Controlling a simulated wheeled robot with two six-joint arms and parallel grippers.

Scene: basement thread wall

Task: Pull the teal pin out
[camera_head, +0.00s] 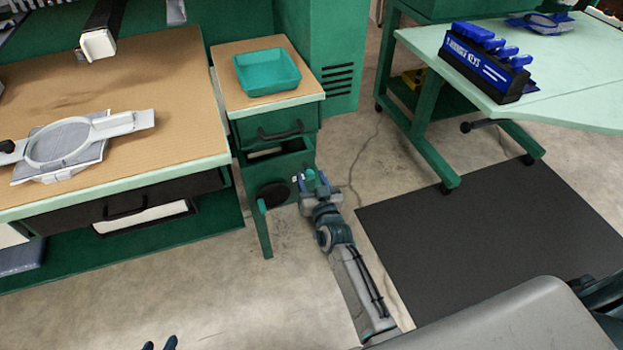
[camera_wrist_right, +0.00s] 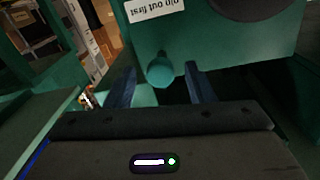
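The teal pin shows as a round teal knob (camera_wrist_right: 160,71) on the green cabinet front in the right wrist view. My right gripper (camera_wrist_right: 160,88) is open. Its two dark blue fingers stand on either side of the knob, with a visible gap on each side. In the head view, my right gripper (camera_head: 310,177) is at the front of the small green cabinet (camera_head: 247,132); the pin is hard to make out there. My left gripper (camera_head: 160,343) shows only its fingertips at the bottom edge; they are apart, with nothing seen between them.
A label (camera_wrist_right: 156,8) reading "pin out first" shows upside down above the knob. A dark disc (camera_head: 273,195) sits beside my right gripper. A teal tray (camera_head: 267,72) stands on the cabinet. A workbench (camera_head: 165,95) is left; a pale table (camera_head: 560,85) is right.

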